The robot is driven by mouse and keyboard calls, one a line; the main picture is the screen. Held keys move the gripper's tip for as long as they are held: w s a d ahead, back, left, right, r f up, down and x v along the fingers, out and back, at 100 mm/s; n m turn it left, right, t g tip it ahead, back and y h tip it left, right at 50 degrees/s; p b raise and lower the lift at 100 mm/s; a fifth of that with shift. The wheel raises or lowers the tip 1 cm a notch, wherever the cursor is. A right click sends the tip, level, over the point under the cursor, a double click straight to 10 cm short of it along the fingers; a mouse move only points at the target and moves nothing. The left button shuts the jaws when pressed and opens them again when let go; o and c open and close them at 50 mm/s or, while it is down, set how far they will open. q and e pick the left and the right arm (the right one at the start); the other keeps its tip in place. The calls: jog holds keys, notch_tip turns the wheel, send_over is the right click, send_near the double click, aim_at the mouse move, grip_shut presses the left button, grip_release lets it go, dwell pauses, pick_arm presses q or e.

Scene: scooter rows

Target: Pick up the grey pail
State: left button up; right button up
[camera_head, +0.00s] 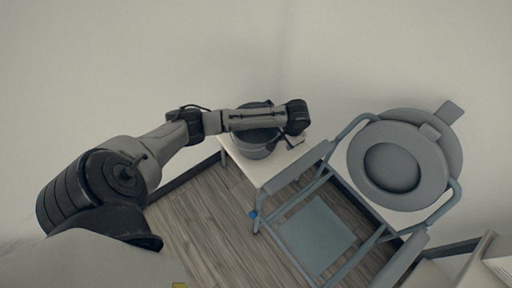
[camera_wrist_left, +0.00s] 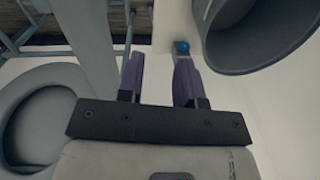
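The grey pail (camera_head: 256,151) stands on a small white table, partly covered by my left arm. In the left wrist view the pail (camera_wrist_left: 262,62) shows at the upper right, its rim to the right of the fingers and apart from them. My left gripper (camera_head: 296,143) is at the pail's right side in the head view, small and partly hidden by the wrist. In the left wrist view its two purple fingers (camera_wrist_left: 160,75) are spread, with nothing between them. My right gripper is not in view.
The white table (camera_head: 244,168) stands against the wall. A blue-grey commode chair (camera_head: 318,235) with a round seat (camera_head: 391,167) stands close on its right. A pale shelf (camera_head: 475,262) is at lower right. Wooden floor lies in front.

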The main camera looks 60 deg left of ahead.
aim_at(275, 139)
pick_arm(q)
jog(key=w+a+f+n+b, duration=0.3)
jog(key=a+b, duration=0.4)
jog(key=a, duration=0.2)
jog(key=shift+g, duration=0.3)
jog(key=a+f+b, duration=0.1)
jog(key=f+b, duration=0.1)
jog(key=f, duration=0.2)
jog(key=f+b, duration=0.3)
jog(key=f, duration=0.2)
jog(key=s+a+f+b, duration=0.1)
jog(key=f+b, duration=0.2)
jog(key=f, duration=0.1)
jog(key=shift+a+f, duration=0.35)
jog(key=shift+f, duration=0.05)
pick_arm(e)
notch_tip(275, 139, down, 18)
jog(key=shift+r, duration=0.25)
pick_arm(q)
jog(key=shift+w, duration=0.1)
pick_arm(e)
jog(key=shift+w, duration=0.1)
pick_arm(q)
grip_shut()
jog(key=shift+r, duration=0.1)
